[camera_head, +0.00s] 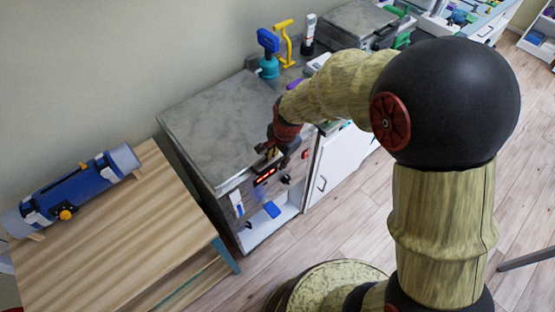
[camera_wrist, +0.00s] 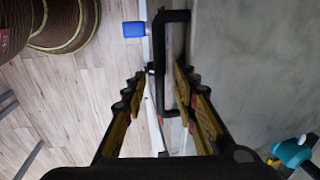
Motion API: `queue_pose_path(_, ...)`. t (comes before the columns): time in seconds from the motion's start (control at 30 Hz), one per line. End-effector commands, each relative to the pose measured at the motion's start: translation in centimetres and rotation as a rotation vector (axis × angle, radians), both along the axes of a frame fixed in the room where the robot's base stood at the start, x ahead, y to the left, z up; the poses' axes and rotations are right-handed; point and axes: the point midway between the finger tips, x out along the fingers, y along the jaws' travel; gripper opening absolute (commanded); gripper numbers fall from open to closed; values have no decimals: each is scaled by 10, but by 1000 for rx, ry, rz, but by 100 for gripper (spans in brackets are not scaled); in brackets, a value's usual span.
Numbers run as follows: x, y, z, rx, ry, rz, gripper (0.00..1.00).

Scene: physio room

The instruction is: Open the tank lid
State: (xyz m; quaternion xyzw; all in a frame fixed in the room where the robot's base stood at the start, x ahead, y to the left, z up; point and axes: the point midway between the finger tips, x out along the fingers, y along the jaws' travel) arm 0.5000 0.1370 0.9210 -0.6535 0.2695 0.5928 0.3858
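The tank has a flat grey lid (camera_head: 220,130), lying shut on top of the cabinet in the head view. In the wrist view the lid (camera_wrist: 250,75) fills the right side. A black bracket-shaped handle (camera_wrist: 158,60) stands off the lid's front edge. My gripper (camera_wrist: 162,82) is open, with one finger on each side of the handle's lower part; I see no clear contact. In the head view my gripper (camera_head: 268,150) is at the lid's front edge above the red display and mostly hides the handle.
A wooden table (camera_head: 110,230) with a blue cylindrical device (camera_head: 80,190) stands left of the tank. Blue and yellow tools (camera_head: 283,40) stand behind the lid. A blue flap (camera_head: 271,209) sticks out on the front.

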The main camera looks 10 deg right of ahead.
Motion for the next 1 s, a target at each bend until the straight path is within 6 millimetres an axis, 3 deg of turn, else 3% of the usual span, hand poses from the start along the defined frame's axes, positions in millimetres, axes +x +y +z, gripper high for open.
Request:
queue_pose_path(0.27, 0, 0, -1, 0, -1, 1, 29)
queue_pose_path(0.77, 0, 0, -1, 0, -1, 1, 0)
queue_pose_path(1.0, 0, 0, -1, 0, -1, 1, 0)
